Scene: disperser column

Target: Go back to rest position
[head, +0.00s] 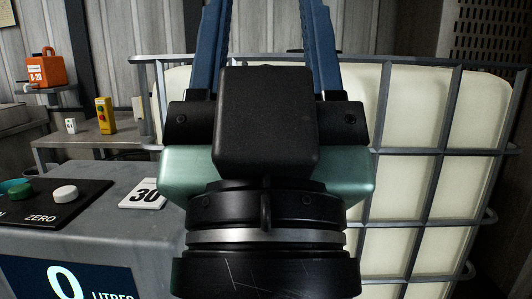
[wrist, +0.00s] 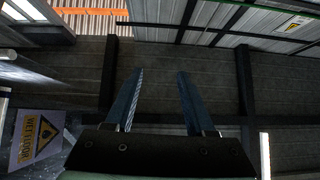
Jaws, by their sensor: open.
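My gripper (wrist: 155,74) points away from me, its two blue fingers spread apart with nothing between them. In the head view my gripper (head: 266,8) fills the middle, and its fingertips run out of the top edge. It blocks part of a large caged pale tank (head: 414,195) behind it. In the wrist view the fingers stand against a dark wall and ceiling beams, touching nothing.
Behind are an orange container (head: 45,71) and a yellow button box (head: 105,115). A warning sign (wrist: 38,138) hangs lower left.

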